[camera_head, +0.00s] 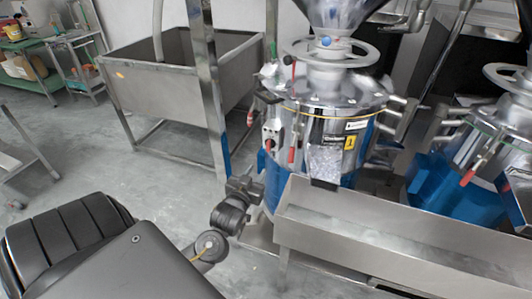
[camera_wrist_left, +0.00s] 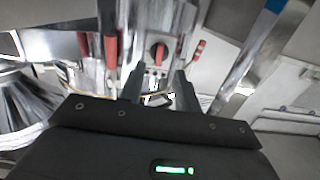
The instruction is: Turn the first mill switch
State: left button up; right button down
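The first mill (camera_head: 330,130) is a steel and blue machine labelled 1, right of centre in the head view. Its switch (camera_head: 269,143) is a small red knob on a panel at the mill's left side. In the left wrist view the red and black switch (camera_wrist_left: 158,54) is upright, just beyond and between the fingertips. My left gripper (camera_head: 257,184) is below and slightly left of the switch in the head view. In the left wrist view the gripper (camera_wrist_left: 159,82) has its two fingers apart with nothing held between them. My right gripper is not in view.
Red-handled levers (camera_wrist_left: 111,52) flank the switch in the left wrist view. A steel trough (camera_head: 400,235) stands in front of the mill. A second mill (camera_head: 465,180) is at the right. A steel sink (camera_head: 180,75) stands behind at left, with clear floor before it.

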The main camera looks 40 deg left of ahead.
aim_at(267, 144)
pick_arm(q)
jog(key=shift+t, duration=0.4)
jog(key=w+a+r, duration=0.1)
jog(key=w, duration=0.2)
jog(key=w+a+r, duration=0.1)
jog(key=w, duration=0.1)
jog(key=w+a+r+p, duration=0.1)
jog(key=w, duration=0.2)
jog(key=shift+w+a+r, duration=0.1)
jog(key=shift+w+r, duration=0.05)
jog(key=shift+w, duration=0.2)
jog(key=shift+w+a, duration=0.2)
jog(key=shift+w, duration=0.4)
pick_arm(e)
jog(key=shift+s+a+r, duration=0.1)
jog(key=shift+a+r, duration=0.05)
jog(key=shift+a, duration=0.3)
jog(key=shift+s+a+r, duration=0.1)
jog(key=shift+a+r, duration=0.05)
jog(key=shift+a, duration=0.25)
pick_arm(q)
jog(key=shift+c, duration=0.4)
